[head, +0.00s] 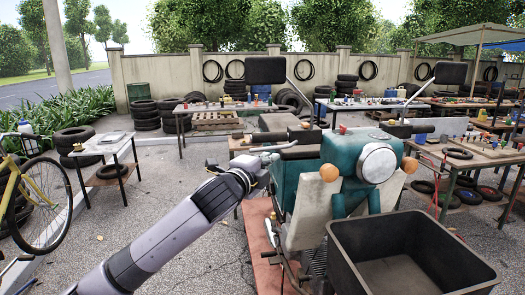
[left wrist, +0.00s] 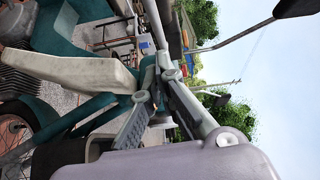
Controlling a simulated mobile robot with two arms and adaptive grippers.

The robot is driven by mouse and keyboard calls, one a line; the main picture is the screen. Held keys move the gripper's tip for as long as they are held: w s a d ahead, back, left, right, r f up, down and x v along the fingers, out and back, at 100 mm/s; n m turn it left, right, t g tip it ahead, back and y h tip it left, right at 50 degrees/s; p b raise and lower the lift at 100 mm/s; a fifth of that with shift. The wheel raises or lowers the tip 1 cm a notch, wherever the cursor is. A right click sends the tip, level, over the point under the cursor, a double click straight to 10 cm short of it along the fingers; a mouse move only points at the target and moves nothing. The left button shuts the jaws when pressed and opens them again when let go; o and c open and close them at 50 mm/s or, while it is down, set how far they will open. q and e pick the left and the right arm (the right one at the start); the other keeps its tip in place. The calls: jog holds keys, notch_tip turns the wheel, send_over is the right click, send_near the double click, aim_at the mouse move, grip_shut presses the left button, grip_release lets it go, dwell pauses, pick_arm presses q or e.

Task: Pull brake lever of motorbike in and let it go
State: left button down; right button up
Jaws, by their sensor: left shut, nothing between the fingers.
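The teal motorbike (head: 340,150) with a round headlight (head: 377,162) stands right of the middle in the head view. Its left handlebar end (head: 277,147) reaches toward my left arm; I cannot clearly separate the brake lever from the handlebar there. My left gripper (head: 262,178) is just below this handlebar end, beside the motorbike's teal body. In the left wrist view my left gripper (left wrist: 163,75) is shut with nothing held, its fingertips close to a grey bar (left wrist: 157,28). Whether they touch it is unclear. My right gripper is not in view.
A dark open cargo box (head: 342,262) sits at the motorbike's front, lower right. Mirrors (head: 265,70) rise above the handlebars on stalks. A small white table (head: 104,143) and a yellow bicycle (head: 45,200) stand left. Paved ground between them and my arm is free.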

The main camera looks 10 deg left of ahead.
pick_arm(q)
jog(key=shift+w+a+f+p, duration=0.1)
jog(key=shift+w+a+p, duration=0.3)
jog(key=shift+w+a, duration=0.75)
jog(key=shift+w+d, duration=0.1)
jog(key=shift+d, duration=0.05)
